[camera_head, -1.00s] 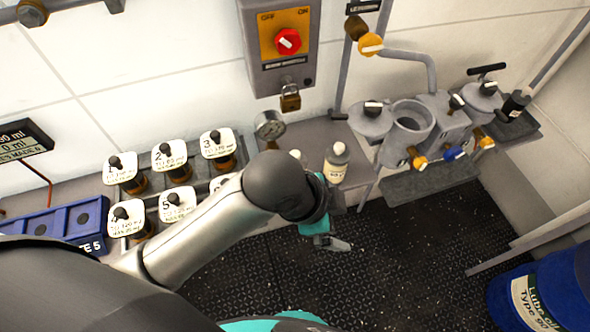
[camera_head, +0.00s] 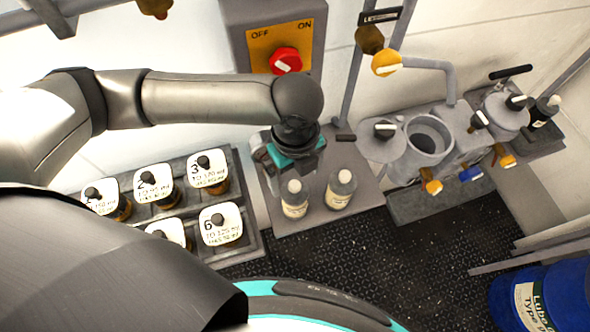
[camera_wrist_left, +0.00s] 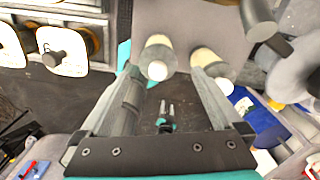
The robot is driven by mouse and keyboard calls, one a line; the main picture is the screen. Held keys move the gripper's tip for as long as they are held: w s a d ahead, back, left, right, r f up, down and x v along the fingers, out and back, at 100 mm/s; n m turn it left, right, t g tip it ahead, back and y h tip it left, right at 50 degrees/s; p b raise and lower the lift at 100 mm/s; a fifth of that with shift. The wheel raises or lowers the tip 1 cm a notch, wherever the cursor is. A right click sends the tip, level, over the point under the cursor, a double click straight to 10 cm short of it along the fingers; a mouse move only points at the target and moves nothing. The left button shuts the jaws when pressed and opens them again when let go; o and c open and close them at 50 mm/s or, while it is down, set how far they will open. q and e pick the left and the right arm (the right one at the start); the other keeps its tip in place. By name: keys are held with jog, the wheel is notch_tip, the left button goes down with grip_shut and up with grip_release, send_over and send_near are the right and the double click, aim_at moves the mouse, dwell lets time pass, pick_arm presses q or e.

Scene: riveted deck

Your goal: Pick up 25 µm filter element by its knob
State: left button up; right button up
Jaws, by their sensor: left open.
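I cannot pick out a 25 µm filter element; no such marking is readable. On the right in the head view is an open grey cylindrical housing (camera_head: 430,135), with a grey round lid (camera_head: 378,146) bearing a black-and-white handle beside it. My left gripper (camera_head: 296,172) points down over the grey shelf at centre, left of the housing. In the left wrist view my left gripper (camera_wrist_left: 168,77) is open, its fingers apart with nothing held between them.
Several numbered white-topped jars (camera_head: 220,225) fill a rack at left. A switch box (camera_head: 275,40) is behind my arm. A blue drum (camera_head: 550,295) stands lower right.

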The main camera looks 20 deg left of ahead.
aim_at(295, 193)
pick_arm(q)
jog(key=shift+w+a+f, duration=0.1)
jog(key=shift+w+f, duration=0.05)
jog(key=shift+s+f, duration=0.2)
jog(key=shift+f, duration=1)
jog(key=f, duration=0.3)
jog(key=shift+s+f, duration=0.2)
jog(key=shift+f, duration=0.7)
jog(key=shift+c, duration=0.5)
jog(key=shift+w, duration=0.1)
jog(key=c, duration=1.4)
pick_arm(e)
jog(key=s, duration=0.2)
jog(key=shift+s+d+f+g, duration=0.15)
jog(key=shift+s+f+g, duration=0.15)
jog(key=shift+s+f, duration=0.1)
pick_arm(q)
jog(key=shift+r, duration=0.1)
